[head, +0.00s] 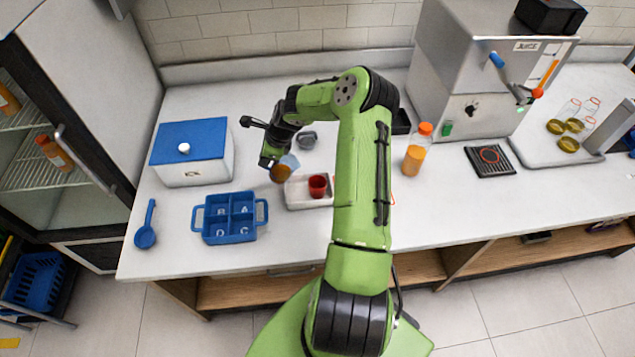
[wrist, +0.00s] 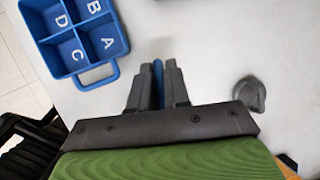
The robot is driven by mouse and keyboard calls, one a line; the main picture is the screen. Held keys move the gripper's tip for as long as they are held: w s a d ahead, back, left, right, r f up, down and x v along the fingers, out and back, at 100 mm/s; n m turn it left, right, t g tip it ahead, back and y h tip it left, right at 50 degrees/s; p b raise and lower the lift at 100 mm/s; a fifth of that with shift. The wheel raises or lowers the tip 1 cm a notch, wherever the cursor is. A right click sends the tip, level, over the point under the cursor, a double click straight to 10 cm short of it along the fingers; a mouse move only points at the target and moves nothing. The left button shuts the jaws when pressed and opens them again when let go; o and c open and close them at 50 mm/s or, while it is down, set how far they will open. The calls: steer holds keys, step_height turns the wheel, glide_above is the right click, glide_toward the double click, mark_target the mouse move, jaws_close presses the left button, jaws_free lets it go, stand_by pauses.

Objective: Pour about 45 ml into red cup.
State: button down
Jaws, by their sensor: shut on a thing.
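My gripper (head: 268,161) is shut on a thin blue handle (wrist: 158,82), seen between the fingers in the wrist view. In the head view a small pale-blue, see-through vessel (head: 290,161) with orange-brown content low in it is at my gripper. It appears held above the counter, at the upper left of the red cup (head: 317,184). Its exact tilt is hard to tell, and no stream of juice is visible. The red cup stands upright on a pale tray (head: 297,200). My arm hides the tray's right end. The cup is not visible in the wrist view.
A blue four-compartment caddy (head: 230,238) stands left of the tray, also in the wrist view (wrist: 112,72). A grey object (head: 307,140) is behind the tray. A blue-lidded box (head: 192,168), blue ladle (head: 146,234), orange juice bottle (head: 416,152) and juicer (head: 470,85) stand around.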

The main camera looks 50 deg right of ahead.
mark_target(292, 155)
steer(key=shift+s+d+t, duration=0.3)
steer(key=shift+s, duration=0.05)
steer(key=s+b, duration=0.1)
steer(key=d+t+y+b, duration=0.1)
steer(key=shift+s+d+f+b, duration=0.1)
steer(key=shift+s+b, duration=0.2)
steer(key=shift+s, duration=0.05)
steer(key=t+y+b, duration=0.1)
steer(key=s+d+r+t+b, duration=0.1)
steer(key=b, duration=0.1)
steer(key=shift+s+r+t+y+b, duration=0.2)
steer(key=shift+s+t+y+b, duration=0.1)
steer(key=shift+t+y, duration=0.1)
steer(key=shift+s+d+t+y+b, duration=0.2)
steer(key=shift+t+y+b, duration=0.1)
steer(key=shift+b, duration=0.35)
steer(key=shift+s+d+f+m+t+y, duration=0.1)
steer(key=shift+s+d+m+t+y, duration=0.2)
steer(key=shift+s+t+y, duration=0.25)
steer(key=shift+s+d+r+t+y+p, duration=0.4)
steer(key=shift+s+t+p, duration=0.1)
steer(key=shift+t, duration=0.35)
stand_by(0.8)
steer(key=shift+s+d+r+t+y, duration=0.3)
steer(key=shift+s+d+t+y, duration=0.4)
steer(key=shift+s, duration=0.25)
stand_by(0.5)
